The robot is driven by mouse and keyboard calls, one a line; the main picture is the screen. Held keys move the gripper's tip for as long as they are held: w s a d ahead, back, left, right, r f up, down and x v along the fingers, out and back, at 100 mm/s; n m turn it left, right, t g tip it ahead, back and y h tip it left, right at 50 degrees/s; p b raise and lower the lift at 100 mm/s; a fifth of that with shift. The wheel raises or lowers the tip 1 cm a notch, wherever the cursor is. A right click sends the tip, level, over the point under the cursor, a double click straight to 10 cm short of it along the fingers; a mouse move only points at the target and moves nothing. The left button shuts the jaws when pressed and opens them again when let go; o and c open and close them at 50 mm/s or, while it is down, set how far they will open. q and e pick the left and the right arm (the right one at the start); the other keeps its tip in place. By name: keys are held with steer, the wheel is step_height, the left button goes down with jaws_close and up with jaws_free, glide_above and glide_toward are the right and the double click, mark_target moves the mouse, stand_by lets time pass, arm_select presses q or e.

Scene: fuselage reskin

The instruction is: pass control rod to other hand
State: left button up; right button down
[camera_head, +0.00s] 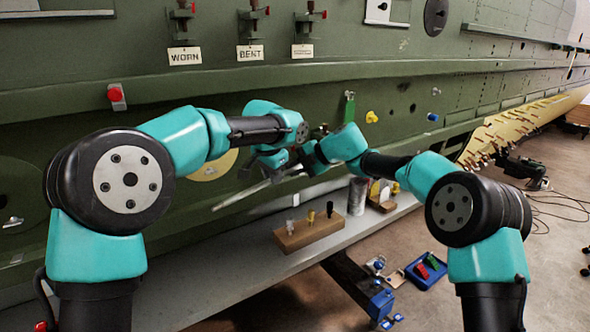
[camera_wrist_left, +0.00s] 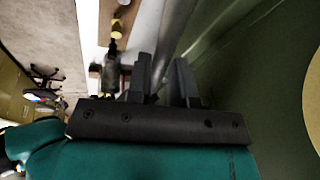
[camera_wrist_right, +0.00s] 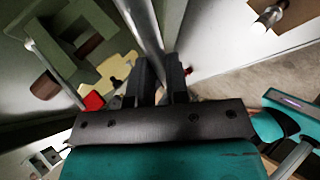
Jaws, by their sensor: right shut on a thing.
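The control rod is a long grey metal rod (camera_head: 238,197) held slanting above the shelf in front of the green fuselage. My right gripper (camera_wrist_right: 158,66) is shut on the rod, which runs away from its jaws in the right wrist view (camera_wrist_right: 146,28). My left gripper (camera_wrist_left: 164,62) is open, with its fingers on either side of the rod (camera_wrist_left: 172,35) in the left wrist view. Both grippers are close together at the rod in the head view, partly hidden by my arms. I cannot tell whether the left fingers touch the rod.
A wooden block (camera_head: 308,232) with several small upright fittings stands on the grey shelf (camera_head: 180,290). A metal cylinder (camera_head: 357,196) stands to its right. A blue tray (camera_head: 427,270) lies lower right. Clamps with WORN (camera_head: 185,57) and BENT (camera_head: 250,52) labels hang on the fuselage.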

arm_select(q)
steer(key=o, duration=0.4)
steer(key=v, duration=1.2)
steer(key=shift+f, duration=0.1)
steer(key=s+d+f+n+g+h, duration=0.1)
steer(key=s+d+f+n+g, duration=0.15)
steer(key=f, duration=0.95)
steer(key=s+d+f+n+g+h, duration=0.15)
steer(key=s+f, duration=0.25)
steer(key=f, duration=0.8)
steer(key=s+f+n+g, duration=0.3)
steer(key=s+f+n, duration=0.3)
steer(key=s+f, duration=1.2)
steer(key=s+a+f+t, duration=0.2)
steer(key=s+a+f, duration=0.1)
steer(key=a+f, duration=0.4)
steer(key=s+a+f+t, duration=0.2)
steer(key=s+a+f, duration=0.2)
steer(key=f, duration=0.8)
steer(key=a, duration=0.2)
steer(key=shift+a+t+h, duration=0.3)
steer(key=shift+a+h, duration=0.05)
steer(key=shift+a, duration=0.05)
